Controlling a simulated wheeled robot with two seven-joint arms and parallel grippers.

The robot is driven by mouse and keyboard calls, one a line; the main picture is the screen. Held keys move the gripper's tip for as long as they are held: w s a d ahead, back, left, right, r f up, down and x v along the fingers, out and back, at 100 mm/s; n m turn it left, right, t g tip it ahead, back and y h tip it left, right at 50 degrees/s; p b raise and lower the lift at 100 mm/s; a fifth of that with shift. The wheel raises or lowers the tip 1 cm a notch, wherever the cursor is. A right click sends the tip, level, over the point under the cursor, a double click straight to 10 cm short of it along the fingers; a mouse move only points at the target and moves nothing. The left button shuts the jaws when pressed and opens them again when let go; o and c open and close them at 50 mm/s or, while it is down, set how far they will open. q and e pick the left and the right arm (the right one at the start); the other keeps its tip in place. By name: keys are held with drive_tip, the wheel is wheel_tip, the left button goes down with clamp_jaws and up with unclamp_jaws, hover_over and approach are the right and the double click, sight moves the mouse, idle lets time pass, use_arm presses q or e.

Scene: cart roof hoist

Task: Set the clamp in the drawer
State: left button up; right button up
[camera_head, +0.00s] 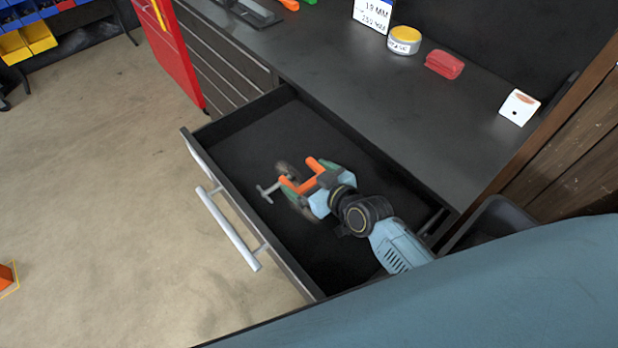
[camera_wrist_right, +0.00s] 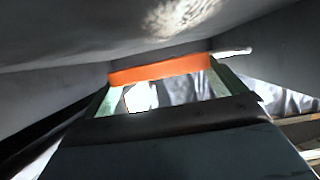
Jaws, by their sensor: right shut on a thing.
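The clamp (camera_head: 290,185) has an orange frame and a grey metal T-handle that points left in the head view. My right gripper (camera_head: 314,185) is shut on it, inside the outline of the open drawer (camera_head: 237,145). I cannot tell whether the clamp touches the drawer floor. In the right wrist view, the clamp's orange bar (camera_wrist_right: 160,69) spans between the green fingertips of my right gripper (camera_wrist_right: 166,88). The dark drawer is pulled out, with a long silver handle on its front. My left gripper is not in view.
The dark worktop (camera_head: 400,105) behind the drawer holds a yellow-lidded tin (camera_head: 404,40), a red case (camera_head: 444,64) and a white block (camera_head: 519,107). A red panel (camera_head: 172,55) stands left of the drawer. A dark bin (camera_head: 505,215) sits to its right. The drawer's left part looks empty.

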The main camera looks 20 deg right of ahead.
drive_tip(key=shift+f+b, duration=0.3)
drive_tip(key=shift+f, duration=0.05)
drive_tip(key=shift+s+f, duration=0.2)
drive_tip(key=o, duration=0.8)
drive_tip(key=shift+s+f, duration=0.1)
drive_tip(key=shift+f, duration=0.05)
drive_tip(key=shift+a, duration=0.1)
drive_tip(key=shift+r, duration=0.2)
drive_tip(key=shift+r+p, duration=0.45)
drive_tip(key=shift+r, duration=0.05)
drive_tip(key=v, duration=0.7)
drive_tip(key=shift+r, duration=0.15)
